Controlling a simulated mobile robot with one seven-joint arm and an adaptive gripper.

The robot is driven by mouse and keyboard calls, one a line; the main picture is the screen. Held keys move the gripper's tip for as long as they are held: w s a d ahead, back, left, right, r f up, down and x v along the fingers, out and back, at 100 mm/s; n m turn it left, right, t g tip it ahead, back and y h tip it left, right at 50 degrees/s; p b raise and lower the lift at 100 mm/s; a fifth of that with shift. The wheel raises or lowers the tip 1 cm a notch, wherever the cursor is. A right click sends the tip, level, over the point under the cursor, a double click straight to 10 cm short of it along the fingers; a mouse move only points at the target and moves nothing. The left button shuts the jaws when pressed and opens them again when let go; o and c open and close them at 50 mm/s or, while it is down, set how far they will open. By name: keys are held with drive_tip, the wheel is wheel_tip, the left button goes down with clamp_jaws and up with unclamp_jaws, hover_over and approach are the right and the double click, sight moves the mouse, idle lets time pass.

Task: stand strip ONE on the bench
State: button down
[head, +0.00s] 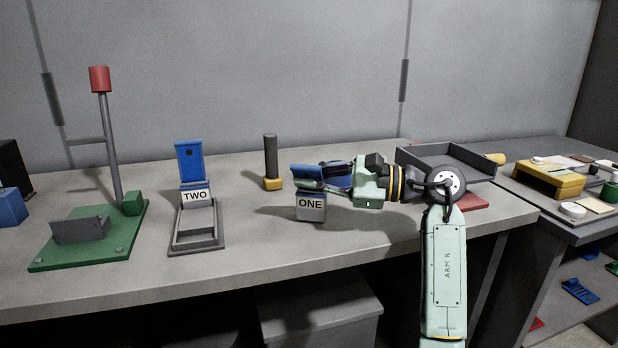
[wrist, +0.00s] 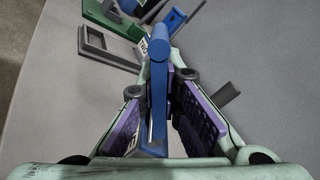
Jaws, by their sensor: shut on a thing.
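Strip ONE (head: 311,206) is blue at its top, with a white label reading ONE and a grey lower part. It is roughly upright in the head view, over the middle of the bench (head: 370,236). My gripper (head: 318,186) comes in from the right and is shut on its blue upper part. In the wrist view the blue strip (wrist: 159,95) lies between the purple-padded fingers of my gripper (wrist: 163,88). I cannot tell whether its lower end touches the bench.
Strip TWO (head: 190,162) stands in a grey frame (head: 177,242) to the left. A dark post with a yellow base (head: 272,184) stands behind. A green base (head: 115,245) with a red-topped pole is far left. A grey tray (head: 440,154) is right. The bench front is clear.

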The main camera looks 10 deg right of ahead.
drive_tip(key=shift+f+b, duration=0.3)
drive_tip(key=c, duration=1.7)
unclamp_jaws()
drive_tip(key=shift+d, duration=0.1)
drive_tip(key=v, duration=1.2)
